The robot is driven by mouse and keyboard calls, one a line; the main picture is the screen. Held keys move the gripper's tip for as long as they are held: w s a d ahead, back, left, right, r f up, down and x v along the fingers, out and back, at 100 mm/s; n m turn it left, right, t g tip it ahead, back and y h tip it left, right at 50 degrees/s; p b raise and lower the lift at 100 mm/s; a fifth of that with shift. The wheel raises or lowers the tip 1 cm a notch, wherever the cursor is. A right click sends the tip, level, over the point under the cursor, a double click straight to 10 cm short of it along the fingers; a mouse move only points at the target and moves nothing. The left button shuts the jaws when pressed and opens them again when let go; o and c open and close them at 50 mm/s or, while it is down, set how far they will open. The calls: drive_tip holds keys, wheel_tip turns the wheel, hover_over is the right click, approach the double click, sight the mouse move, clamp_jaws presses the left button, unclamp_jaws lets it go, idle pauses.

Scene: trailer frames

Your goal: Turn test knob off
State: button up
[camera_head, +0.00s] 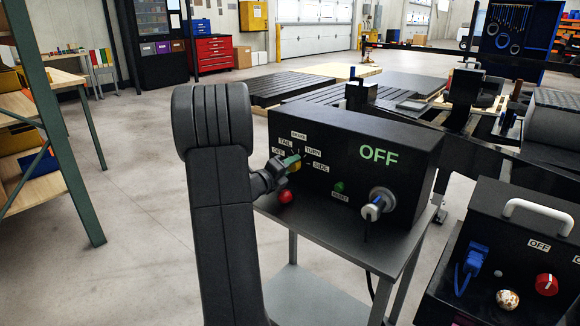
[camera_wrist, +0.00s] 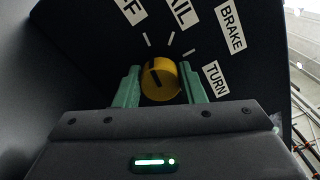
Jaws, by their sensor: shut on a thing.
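The yellow test knob (camera_head: 296,168) is on the front face of a black box (camera_head: 420,150). Labels OFF, TAIL, BRAKE, TURN and SIDE stand around it. In the wrist view the knob (camera_wrist: 158,82) sits between the two green fingers of my gripper (camera_wrist: 160,72), which is shut on its sides. A dark mark on the knob leans up and left, roughly toward the OFF tick. In the head view my gripper (camera_head: 291,162) reaches the knob from the left and partly hides it. Large green letters on the box read OFF.
A red button (camera_head: 285,196), a green reset button (camera_head: 339,187) and a plugged connector (camera_head: 377,205) are on the same face. The box stands on a grey stand (camera_head: 340,235). A second black box (camera_head: 510,250) is at the right. A shelf is at the left; open floor lies between.

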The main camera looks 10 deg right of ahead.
drive_tip(key=o, duration=1)
drive_tip(key=shift+a, duration=0.1)
drive_tip(key=v, duration=1.3)
drive_tip(key=shift+s+a+p, duration=0.25)
drive_tip(key=shift+p, duration=0.15)
drive_tip(key=x, duration=1.4)
drive_tip(key=shift+b, duration=0.4)
drive_tip(key=shift+s+a, duration=0.1)
drive_tip(key=shift+a, duration=0.05)
